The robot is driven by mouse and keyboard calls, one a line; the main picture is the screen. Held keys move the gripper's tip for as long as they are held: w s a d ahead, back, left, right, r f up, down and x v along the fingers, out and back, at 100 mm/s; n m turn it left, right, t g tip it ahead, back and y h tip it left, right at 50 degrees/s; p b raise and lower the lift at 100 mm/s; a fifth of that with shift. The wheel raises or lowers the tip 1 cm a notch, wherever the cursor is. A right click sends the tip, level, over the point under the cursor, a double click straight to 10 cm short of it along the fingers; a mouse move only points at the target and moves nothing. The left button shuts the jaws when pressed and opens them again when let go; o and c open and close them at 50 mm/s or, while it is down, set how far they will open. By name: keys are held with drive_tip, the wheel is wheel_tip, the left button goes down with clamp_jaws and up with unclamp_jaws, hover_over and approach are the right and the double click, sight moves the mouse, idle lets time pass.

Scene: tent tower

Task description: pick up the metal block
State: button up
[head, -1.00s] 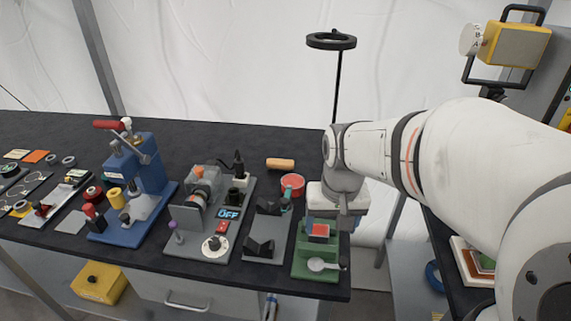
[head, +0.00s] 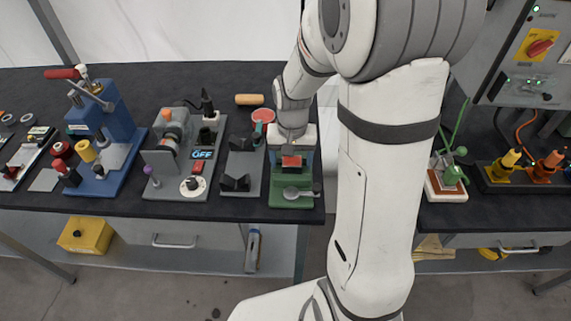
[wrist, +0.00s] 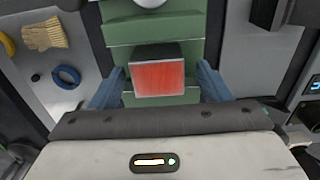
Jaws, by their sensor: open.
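The metal block (wrist: 158,80) has a red face with a grey edge and shows in the middle of the wrist view. It sits in the green fixture (wrist: 125,32). In the head view the block (head: 291,161) is a small red patch on the green fixture (head: 291,200) at the table's right end. My gripper (wrist: 162,92) is open, with one blue finger on each side of the block. Gaps show between fingers and block, and nothing is held. I cannot tell how far the fingers reach down beside it.
A grey fixture with black V-blocks (head: 235,182) stands just left of the green one. A red cup (head: 263,115) and an orange cylinder (head: 249,99) are behind. A round metal knob (head: 291,193) is at the fixture's front. The table's right edge is close by.

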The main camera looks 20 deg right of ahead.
drive_tip(key=shift+f, duration=0.3)
drive_tip(key=shift+c, duration=0.4)
drive_tip(key=c, duration=1.1)
